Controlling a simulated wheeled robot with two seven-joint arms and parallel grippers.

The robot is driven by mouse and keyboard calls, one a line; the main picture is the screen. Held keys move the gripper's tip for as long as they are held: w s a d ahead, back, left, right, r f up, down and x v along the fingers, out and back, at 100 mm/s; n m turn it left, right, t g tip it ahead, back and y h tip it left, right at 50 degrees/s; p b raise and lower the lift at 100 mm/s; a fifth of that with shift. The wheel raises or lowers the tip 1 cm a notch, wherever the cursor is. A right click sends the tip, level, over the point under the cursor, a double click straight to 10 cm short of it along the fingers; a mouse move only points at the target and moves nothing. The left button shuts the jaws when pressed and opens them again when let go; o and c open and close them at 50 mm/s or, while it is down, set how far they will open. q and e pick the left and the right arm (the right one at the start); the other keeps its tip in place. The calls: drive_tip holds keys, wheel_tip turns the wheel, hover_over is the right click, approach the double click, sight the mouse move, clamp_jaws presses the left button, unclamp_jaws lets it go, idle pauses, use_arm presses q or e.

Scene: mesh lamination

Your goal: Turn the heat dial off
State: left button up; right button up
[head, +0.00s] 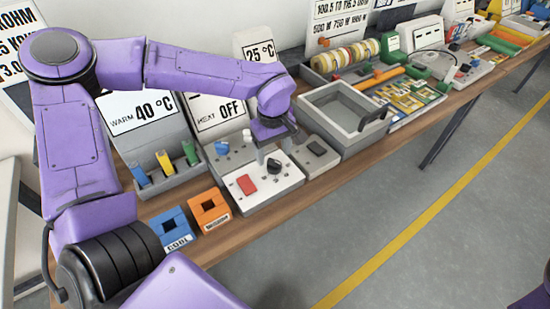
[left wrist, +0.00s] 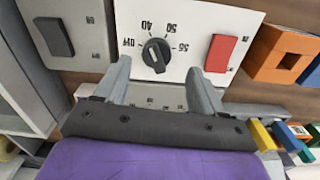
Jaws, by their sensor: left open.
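The heat dial (head: 274,166) is a black knob on a white control panel (head: 240,198). In the left wrist view the dial (left wrist: 156,55) has a pale mark and is ringed by OFF, 40, 50 and 55 labels. The mark seems to lie toward the upper left; the exact setting is hard to read. My left gripper (head: 274,151) is over the panel. In the left wrist view its open fingers (left wrist: 158,70) are on either side of the dial, with gaps between them and the knob. My right gripper is not in view.
A red switch (head: 247,185) is beside the dial on the panel. Orange (head: 210,209) and blue (head: 174,227) blocks stand near the table's front edge. A grey tray (head: 320,121) is to the right. A "HEAT OFF" sign (head: 217,113) stands behind.

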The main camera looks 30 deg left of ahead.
sight(274, 161)
use_arm(q)
drive_tip(key=f, duration=0.5)
drive_tip(key=shift+w, duration=0.35)
drive_tip(key=shift+s+r, duration=0.1)
drive_tip(key=shift+s, duration=0.05)
drive_tip(key=c, duration=1.1)
drive_tip(key=shift+o, duration=0.2)
